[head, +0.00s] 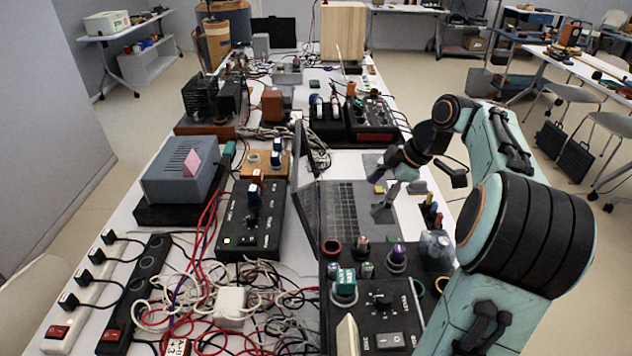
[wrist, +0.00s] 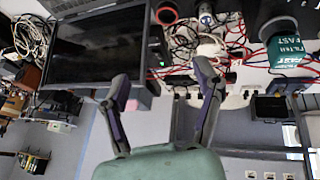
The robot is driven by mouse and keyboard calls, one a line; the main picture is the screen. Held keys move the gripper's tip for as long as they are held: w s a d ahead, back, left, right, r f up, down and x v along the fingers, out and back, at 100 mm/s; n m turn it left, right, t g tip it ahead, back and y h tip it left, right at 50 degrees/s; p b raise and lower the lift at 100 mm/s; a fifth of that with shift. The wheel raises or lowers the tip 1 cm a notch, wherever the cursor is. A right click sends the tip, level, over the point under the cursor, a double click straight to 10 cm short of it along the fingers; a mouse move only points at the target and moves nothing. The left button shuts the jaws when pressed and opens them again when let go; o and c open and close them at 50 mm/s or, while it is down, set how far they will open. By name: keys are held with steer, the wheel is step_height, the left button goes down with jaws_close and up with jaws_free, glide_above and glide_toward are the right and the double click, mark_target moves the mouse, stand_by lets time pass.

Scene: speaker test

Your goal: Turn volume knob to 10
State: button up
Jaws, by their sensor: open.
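My gripper (head: 377,194) is open and empty above the laptop's keyboard (head: 345,208), its fingers spread. In the wrist view my gripper (wrist: 160,76) shows both fingers apart with nothing between them. A black control box (head: 388,322) at the front right carries a black knob (head: 381,299) and a rocker switch. Another black box (head: 250,222) with a lit green light has a knob on top. The volume markings are too small to read, so I cannot tell which knob is volume.
The laptop's screen (head: 307,190) stands upright left of the gripper. Several coloured knobs, such as a purple one (head: 397,256), crowd the front right. Tangled cables (head: 230,290) and a power strip (head: 82,285) cover the front left. A grey-blue box (head: 180,172) stands behind them.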

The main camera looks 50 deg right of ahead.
steer(key=s+d+f+n+t+h, duration=0.1)
steer(key=s+d+t+h, duration=0.1)
steer(key=s+d, duration=0.7)
steer(key=s+d+f+n+t+h, duration=0.1)
steer(key=s+d+t+h, duration=0.1)
steer(key=s+d, duration=0.65)
steer(key=f, duration=0.8)
steer(key=w+f, duration=0.1)
steer(key=f, duration=0.7)
steer(key=w+a+f, duration=0.1)
steer(key=f, duration=0.7)
steer(key=shift+w+a, duration=0.1)
steer(key=shift+w, duration=0.1)
steer(key=c, duration=1.2)
